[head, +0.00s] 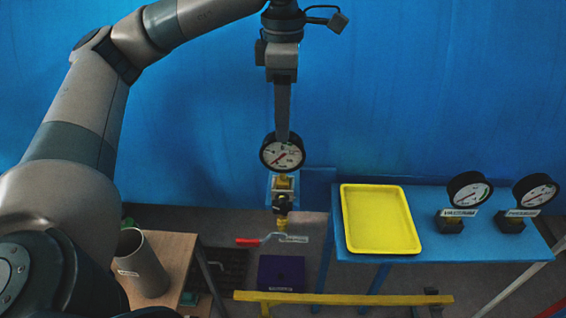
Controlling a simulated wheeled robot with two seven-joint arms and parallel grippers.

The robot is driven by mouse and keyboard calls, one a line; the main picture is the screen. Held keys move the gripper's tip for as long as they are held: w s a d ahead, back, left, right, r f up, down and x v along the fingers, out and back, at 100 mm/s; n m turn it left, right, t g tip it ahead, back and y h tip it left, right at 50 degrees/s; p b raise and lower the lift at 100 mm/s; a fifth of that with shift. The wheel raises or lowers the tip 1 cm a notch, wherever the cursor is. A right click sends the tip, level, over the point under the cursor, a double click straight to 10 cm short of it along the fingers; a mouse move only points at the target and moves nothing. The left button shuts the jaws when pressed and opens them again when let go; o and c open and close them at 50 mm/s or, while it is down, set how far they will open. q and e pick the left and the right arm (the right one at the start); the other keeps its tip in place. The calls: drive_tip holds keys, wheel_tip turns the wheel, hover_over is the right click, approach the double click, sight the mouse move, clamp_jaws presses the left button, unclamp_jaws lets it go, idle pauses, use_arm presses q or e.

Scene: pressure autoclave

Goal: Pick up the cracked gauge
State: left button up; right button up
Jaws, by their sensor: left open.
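A round white-faced gauge with a black rim and red needle (270,158) stands upright on a brass fitting above a valve, in the middle of the head view. It is the gauge at my left gripper; a crack in its glass is too small to make out. My left gripper (283,138) points down, seen edge-on, with its fingers overlapping the gauge's top and upper face. It is open; whether the fingers touch the gauge I cannot tell. My right gripper is out of view.
A blue table (432,270) at right carries a yellow tray (382,220), empty, and two labelled gauges, one left (467,190) and one right (535,191). A red-handled valve lever (250,241) sits below the gauge. A grey cylinder (142,266) stands on a wooden table (180,250).

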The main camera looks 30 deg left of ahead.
sight(283, 164)
use_arm(q)
wheel_tip(283, 164, down, 7)
drive_tip(key=shift+r+p, duration=0.1)
drive_tip(key=shift+p, duration=1)
drive_tip(key=shift+f, duration=0.6)
drive_tip(key=shift+w+a+f+p, duration=0.1)
drive_tip(key=shift+a+f+p, duration=0.05)
drive_tip(key=shift+f+p, duration=0.65)
wheel_tip(283, 164, down, 3)
drive_tip(key=shift+w+a+r+p, duration=0.1)
drive_tip(key=shift+w+r+p, duration=0.1)
drive_tip(key=shift+p, duration=0.65)
drive_tip(key=shift+f, duration=0.5)
clamp_jaws()
